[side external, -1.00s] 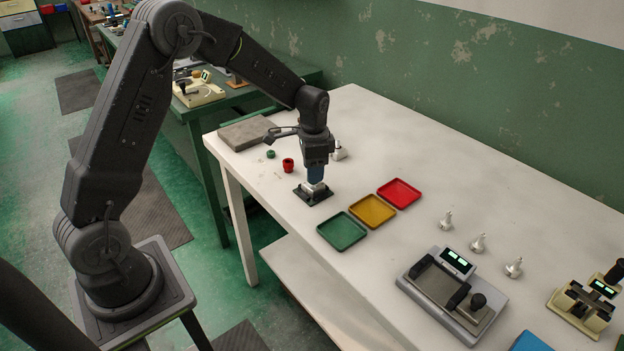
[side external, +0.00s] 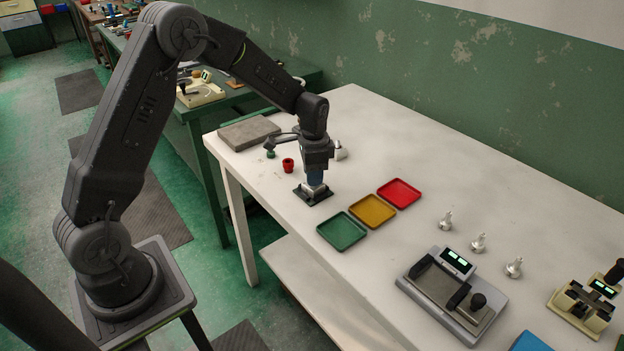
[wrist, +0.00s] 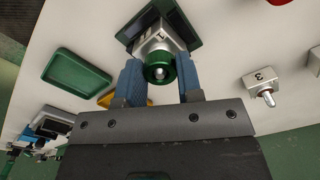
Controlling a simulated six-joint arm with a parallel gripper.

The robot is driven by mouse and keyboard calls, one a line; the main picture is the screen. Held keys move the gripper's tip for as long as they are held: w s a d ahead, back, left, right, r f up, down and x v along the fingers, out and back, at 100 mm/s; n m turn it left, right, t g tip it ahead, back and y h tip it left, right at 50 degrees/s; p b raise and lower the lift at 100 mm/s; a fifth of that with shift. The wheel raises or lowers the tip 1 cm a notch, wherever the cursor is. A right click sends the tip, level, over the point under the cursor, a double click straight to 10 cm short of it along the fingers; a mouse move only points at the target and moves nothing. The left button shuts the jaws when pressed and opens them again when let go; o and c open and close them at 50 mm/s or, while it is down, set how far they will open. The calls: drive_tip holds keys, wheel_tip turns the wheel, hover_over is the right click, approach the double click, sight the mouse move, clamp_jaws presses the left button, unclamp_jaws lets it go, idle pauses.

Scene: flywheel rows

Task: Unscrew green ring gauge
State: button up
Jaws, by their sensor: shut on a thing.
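The green ring gauge (wrist: 168,73) sits on the end of a silver workpiece (wrist: 154,45) in the wrist view. The workpiece stands in a dark square fixture (side external: 302,196) on the white table. My gripper (side external: 315,178) points down above the fixture. Its two blue fingers lie on opposite sides of the green ring and are shut on it. In the side view the fingers hide the ring. A thin silver tip shows in the ring's middle in the wrist view.
Green (side external: 342,231), yellow (side external: 373,210) and red (side external: 399,192) trays lie right of the fixture. A red ring (side external: 288,165), a small green ring (side external: 270,154) and a grey slab (side external: 249,132) lie left. A white numbered part (wrist: 258,78) stands close behind. Gauging devices (side external: 455,290) stand farther right.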

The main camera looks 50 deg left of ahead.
drive_tip(key=n, duration=0.5)
drive_tip(key=o, duration=0.6)
drive_tip(key=shift+r, duration=0.2)
drive_tip(key=shift+r, duration=1.35)
drive_tip(key=shift+o, duration=0.3)
drive_tip(key=o, duration=0.5)
